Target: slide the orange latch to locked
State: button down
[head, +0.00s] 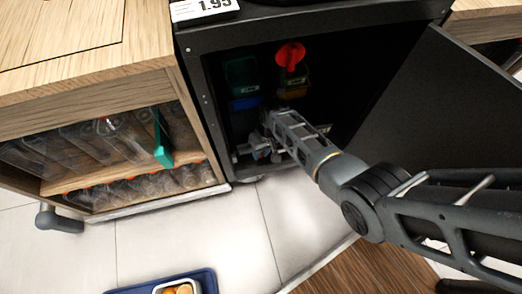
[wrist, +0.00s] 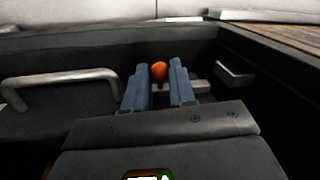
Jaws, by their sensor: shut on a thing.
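The orange latch knob (wrist: 159,71) shows in the wrist view as a small round orange ball on a short light-grey bar. My gripper (wrist: 158,66) has its two blue-grey fingers on either side of the knob, shut on it. In the head view my gripper (head: 266,122) reaches low into the open black cabinet (head: 190,80). The latch cannot be made out there; my gripper and the dark interior obscure that area. I cannot tell whether the latch sits at its locked end.
A grey bar handle (wrist: 60,87) and a small bracket (wrist: 235,74) flank the latch. Inside the cabinet are a red funnel-like part (head: 290,56), a green box (head: 241,74) and a blue piece (head: 245,103). The open black door (head: 440,110) stands right; a wooden bottle shelf (head: 100,90) stands left.

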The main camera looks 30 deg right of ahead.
jog(key=shift+w+a, duration=0.35)
jog(key=shift+a, duration=0.6)
jog(key=shift+w+a, duration=0.3)
jog(key=shift+a, duration=0.6)
jog(key=c, duration=0.9)
grip_release()
jog(key=shift+c, duration=0.2)
notch_tip(320, 180, up, 8)
jog(key=d+p, duration=0.1)
jog(key=p, duration=0.3)
jog(key=shift+s+d+f, duration=0.15)
jog(key=shift+d, duration=0.1)
jog(key=shift+f, duration=0.1)
